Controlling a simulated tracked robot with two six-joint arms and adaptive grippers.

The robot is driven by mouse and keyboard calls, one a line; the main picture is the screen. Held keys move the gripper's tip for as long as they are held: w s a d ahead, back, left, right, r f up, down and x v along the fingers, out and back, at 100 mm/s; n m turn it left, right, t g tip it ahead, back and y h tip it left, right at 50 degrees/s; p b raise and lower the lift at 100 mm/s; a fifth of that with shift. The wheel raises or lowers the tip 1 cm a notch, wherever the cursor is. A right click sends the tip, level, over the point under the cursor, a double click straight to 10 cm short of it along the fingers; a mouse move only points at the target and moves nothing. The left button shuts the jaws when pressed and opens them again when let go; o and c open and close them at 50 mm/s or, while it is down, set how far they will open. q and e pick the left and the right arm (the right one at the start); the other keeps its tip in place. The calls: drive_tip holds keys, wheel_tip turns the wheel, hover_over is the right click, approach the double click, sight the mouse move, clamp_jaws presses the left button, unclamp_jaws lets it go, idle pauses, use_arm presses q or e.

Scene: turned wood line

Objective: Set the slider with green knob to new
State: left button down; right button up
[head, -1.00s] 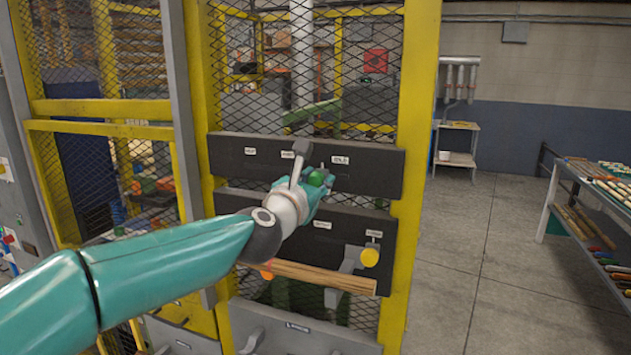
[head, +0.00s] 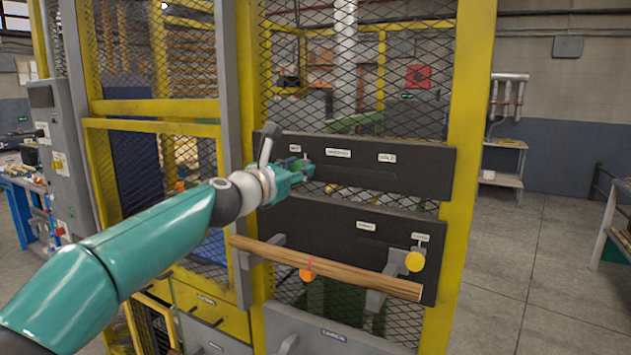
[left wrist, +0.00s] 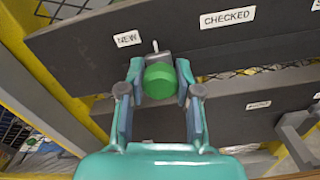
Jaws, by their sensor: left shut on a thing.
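The slider's green knob (left wrist: 159,82) sits between the two fingers of my left gripper (left wrist: 157,75), which is shut on it. In the head view the knob (head: 304,170) is largely hidden by my left gripper (head: 298,171). The slider's pointer (left wrist: 155,46) stands just right of the NEW label (left wrist: 127,39) and left of the CHECKED label (left wrist: 228,18). These labels are on the upper dark board (head: 420,176), with a third label (head: 387,158) further right. My right gripper is not in view.
A lower dark board (head: 330,217) carries a yellow knob (head: 415,261) at its right. A wooden rail (head: 350,274) crosses in front on grey brackets, with an orange piece (head: 305,274) below it. Yellow posts (head: 470,120) frame the mesh. Floor to the right is clear.

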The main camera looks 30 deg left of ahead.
use_arm(q)
drive_tip(key=shift+s+a, duration=0.1)
drive_tip(key=shift+a, duration=1.35)
drive_tip(key=c, duration=0.8)
unclamp_jaws()
drive_tip(key=shift+a, duration=0.2)
drive_tip(key=shift+d, duration=0.15)
drive_tip(key=shift+s, duration=0.15)
drive_tip(key=s, duration=0.7)
drive_tip(key=s+d, duration=0.1)
drive_tip(key=s, duration=0.3)
drive_tip(key=shift+s+f, duration=0.1)
drive_tip(key=shift+s, duration=0.25)
